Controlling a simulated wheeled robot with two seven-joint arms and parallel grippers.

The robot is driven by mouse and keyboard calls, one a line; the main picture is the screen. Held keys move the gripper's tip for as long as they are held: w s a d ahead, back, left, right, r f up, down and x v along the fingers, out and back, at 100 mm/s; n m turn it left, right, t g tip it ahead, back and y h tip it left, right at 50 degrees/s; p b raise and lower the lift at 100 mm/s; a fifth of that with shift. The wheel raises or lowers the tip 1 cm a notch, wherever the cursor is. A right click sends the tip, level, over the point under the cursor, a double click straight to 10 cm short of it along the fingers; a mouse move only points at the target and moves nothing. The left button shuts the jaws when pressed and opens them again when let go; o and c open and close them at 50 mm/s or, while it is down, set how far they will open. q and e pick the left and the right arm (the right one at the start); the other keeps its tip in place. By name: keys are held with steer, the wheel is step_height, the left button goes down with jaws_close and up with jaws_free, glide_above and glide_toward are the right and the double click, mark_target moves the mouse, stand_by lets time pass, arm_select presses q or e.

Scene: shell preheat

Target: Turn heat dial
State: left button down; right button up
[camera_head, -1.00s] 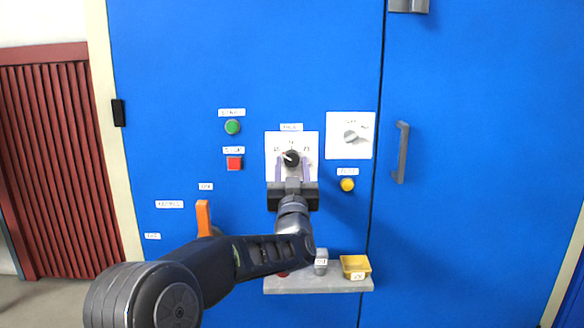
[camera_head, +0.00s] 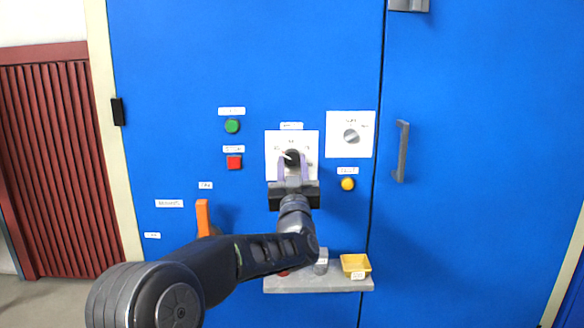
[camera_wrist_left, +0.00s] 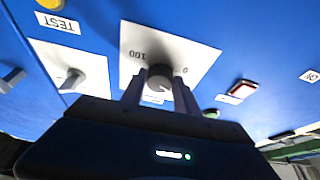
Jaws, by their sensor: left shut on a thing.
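The heat dial is a black round knob (camera_head: 291,157) on a white square plate (camera_head: 272,140) on the blue cabinet. Its white pointer aims to the upper left in the head view. My left gripper (camera_head: 292,160) reaches up to it from below, with one purple-grey finger on each side of the knob, shut on it. In the left wrist view the knob (camera_wrist_left: 160,77) sits between the two fingertips (camera_wrist_left: 160,88), on a plate with a "100" mark. My right gripper is not in view.
A second white plate with a grey knob (camera_head: 351,136) is to the right, above a yellow button (camera_head: 347,184). Green (camera_head: 232,126) and red (camera_head: 234,162) buttons are left. An orange lever (camera_head: 203,218) and a grey shelf (camera_head: 310,285) with a yellow bin (camera_head: 356,265) are lower.

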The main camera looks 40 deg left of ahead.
arm_select(q)
steer(key=n, duration=0.1)
steer(key=n+g+y+b, duration=0.1)
steer(key=n, duration=0.1)
steer(key=shift+w+d+f+n+y, duration=0.1)
steer(key=shift+d+n+y, duration=0.05)
steer(key=shift+n+y, duration=0.15)
steer(key=n, duration=0.2)
steer(key=n+g, duration=0.1)
steer(key=shift+d+n+g+y+b, duration=0.1)
steer(key=shift+n+g+y+b, duration=0.2)
steer(key=shift+n+y, duration=0.1)
steer(key=n, duration=0.1)
steer(key=n+g, duration=0.2)
steer(key=shift+w+r+n+y, duration=0.15)
steer(key=shift+r+n+y, duration=0.1)
steer(key=shift+n+y, duration=0.05)
steer(key=shift+d+r+n+g+p, duration=0.15)
steer(key=shift+n+g+p, duration=0.6)
steer(key=shift+n, duration=1.45)
steer(key=c, duration=0.9)
jaws_free()
